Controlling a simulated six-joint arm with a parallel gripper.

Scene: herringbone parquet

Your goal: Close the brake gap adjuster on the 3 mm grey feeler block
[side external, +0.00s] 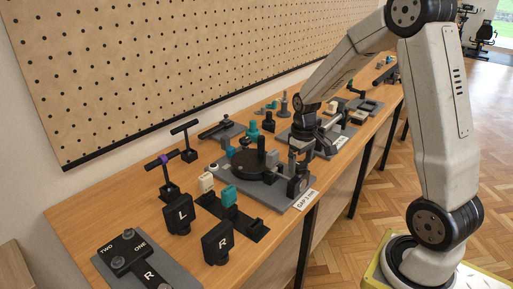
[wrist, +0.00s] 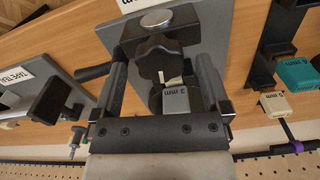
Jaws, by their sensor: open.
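The brake gap adjuster stands on a grey plate (side external: 221,170) with a "GAP 3 mm" label (side external: 304,201), and carries a black disc (side external: 243,168). Its black lobed knob (wrist: 160,57) shows in the wrist view, with a white mark on its lower edge. The grey feeler block (wrist: 177,97), marked "3 mm", sits just below the knob in that view; whether it touches the jaws is hidden. My gripper (wrist: 163,68) is open, its fingers on either side of the knob with visible space at both sides. In the side view my gripper (side external: 299,165) is low at the fixture's right end.
A black rack (side external: 243,222) holds a white block (side external: 206,181) and a teal block (side external: 229,196). Black L (side external: 178,214) and R (side external: 217,243) pieces stand in front. Other fixtures crowd the bench behind. The pegboard (side external: 150,70) runs along the back.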

